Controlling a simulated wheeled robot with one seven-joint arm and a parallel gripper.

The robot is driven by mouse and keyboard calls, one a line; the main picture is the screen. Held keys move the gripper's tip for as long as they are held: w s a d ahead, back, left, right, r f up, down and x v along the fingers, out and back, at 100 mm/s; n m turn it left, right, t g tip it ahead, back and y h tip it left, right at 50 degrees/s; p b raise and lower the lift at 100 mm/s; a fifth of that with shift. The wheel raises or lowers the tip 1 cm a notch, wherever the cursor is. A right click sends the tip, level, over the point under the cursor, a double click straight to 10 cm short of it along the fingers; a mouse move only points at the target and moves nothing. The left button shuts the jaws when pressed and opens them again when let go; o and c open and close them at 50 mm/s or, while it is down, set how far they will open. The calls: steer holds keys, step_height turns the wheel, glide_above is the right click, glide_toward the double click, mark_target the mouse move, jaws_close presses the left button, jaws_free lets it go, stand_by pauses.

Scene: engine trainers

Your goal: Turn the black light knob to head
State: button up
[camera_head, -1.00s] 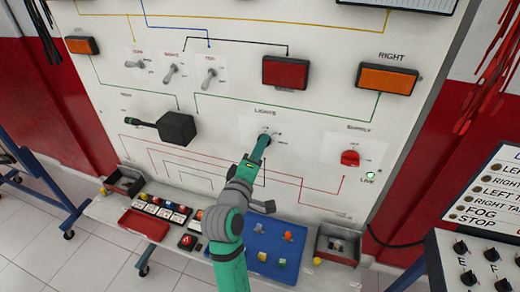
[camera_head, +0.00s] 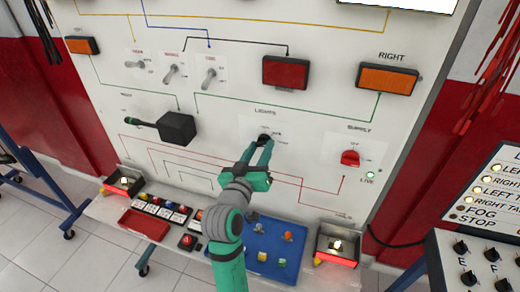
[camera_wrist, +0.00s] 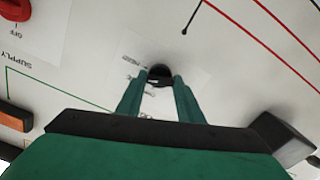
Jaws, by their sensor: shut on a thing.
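The black light knob (camera_head: 263,139) sits under the LIGHTS label on the white panel, just right of its middle. It also shows in the wrist view (camera_wrist: 160,73), between my fingertips. My gripper (camera_head: 260,147) reaches up to it from below, with one green finger on each side, shut on the knob. In the wrist view my gripper (camera_wrist: 162,82) has its fingertips against the knob's two sides. The small position labels around the knob are too blurred to read, so I cannot tell which one it points to.
A red supply knob (camera_head: 350,158) is to the right, with a lit LIVE lamp (camera_head: 370,175) below it. A black box (camera_head: 177,128) with a lever juts out to the left. Lamp boxes (camera_head: 337,246) glow on the shelf, near a blue tray (camera_head: 262,262).

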steer(key=shift+m, duration=1.9)
steer(key=o, duration=1.1)
steer(key=shift+c, duration=0.2)
steer(key=shift+s, duration=0.1)
steer(key=v, duration=1)
steer(key=shift+s, duration=0.3)
